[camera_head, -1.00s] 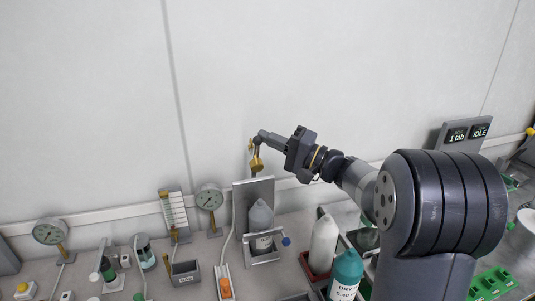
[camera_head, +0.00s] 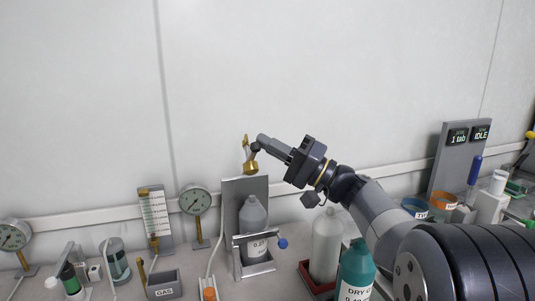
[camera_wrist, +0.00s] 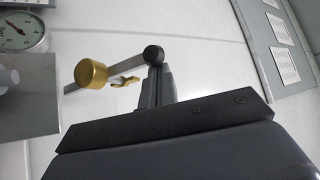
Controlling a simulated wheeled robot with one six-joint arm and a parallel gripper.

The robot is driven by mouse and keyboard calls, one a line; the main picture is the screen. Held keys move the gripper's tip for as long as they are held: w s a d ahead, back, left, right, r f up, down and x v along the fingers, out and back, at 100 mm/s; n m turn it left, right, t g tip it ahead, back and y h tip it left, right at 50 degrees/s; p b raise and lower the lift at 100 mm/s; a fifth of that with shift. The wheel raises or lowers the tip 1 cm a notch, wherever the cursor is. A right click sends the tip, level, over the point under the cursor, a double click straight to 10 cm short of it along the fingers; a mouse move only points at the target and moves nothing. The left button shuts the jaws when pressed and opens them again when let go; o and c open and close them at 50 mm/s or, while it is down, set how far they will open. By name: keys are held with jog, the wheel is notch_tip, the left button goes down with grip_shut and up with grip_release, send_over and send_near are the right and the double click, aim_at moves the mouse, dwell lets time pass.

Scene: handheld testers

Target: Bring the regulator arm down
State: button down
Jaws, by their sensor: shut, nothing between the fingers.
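The regulator arm (camera_wrist: 118,69) is a flat grey bar with a round black knob at its right end, seen in the wrist view. A brass regulator (camera_head: 250,167) is on it, raised above a grey gas bottle (camera_head: 253,216) in an upright holder. The brass body (camera_wrist: 91,73) shows large in the wrist view. My gripper (camera_head: 263,142) is shut and empty, its tips right beside the black knob (camera_wrist: 153,54). I cannot tell whether they touch it. In the wrist view the fingers (camera_wrist: 155,88) point toward the knob from below.
A bar with a blue knob (camera_head: 282,243) crosses the bottle's front. A pressure gauge (camera_head: 195,199) and chart board (camera_head: 154,217) stand left. A white bottle (camera_head: 326,247) and teal bottle (camera_head: 356,270) stand right, below my arm. The wall is bare above.

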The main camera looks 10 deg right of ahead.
jog(key=shift+s+f+b, duration=0.5)
jog(key=shift+f+b, duration=0.1)
jog(key=shift+b, duration=0.3)
jog(key=shift+d, duration=0.15)
